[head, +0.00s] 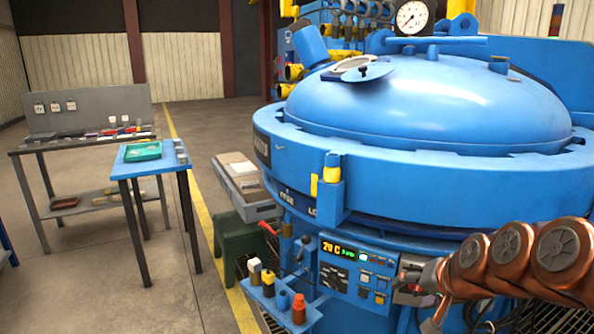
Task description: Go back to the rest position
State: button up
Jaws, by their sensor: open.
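My copper-coloured arm reaches in from the right edge of the head view. My gripper (421,292) is at its left end, in front of the furnace body and just right of the control panel (356,274). It is small in the picture, looks open, and I see nothing held in it. I cannot tell whether it touches the panel edge. The large blue pit furnace (420,105) stands behind it, with its domed lid down on the wide rim.
A small blue shelf (283,318) with several coloured pieces juts out left of the panel. A green stool (238,240) and grey bins (243,188) stand beside the furnace. A blue table (128,167) and a grey workbench (45,145) are at the left. Floor between is clear.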

jog(key=s+a+r+n+g+p, duration=0.2)
jog(key=s+g+p, duration=0.1)
jog(key=s, duration=0.6)
jog(key=s+a+r+n+g+h+p, duration=0.1)
jog(key=s+p, duration=0.4)
jog(key=s, duration=0.5)
jog(key=s+a+r+n+g+h+p, duration=0.1)
jog(key=s+a+r+n+g+p, duration=0.2)
jog(key=s, duration=0.6)
jog(key=shift+s+a+r+g+p, duration=0.2)
jog(key=shift+a+g+p, duration=0.35)
jog(key=shift+g, duration=0.55)
jog(key=shift+c, duration=0.3)
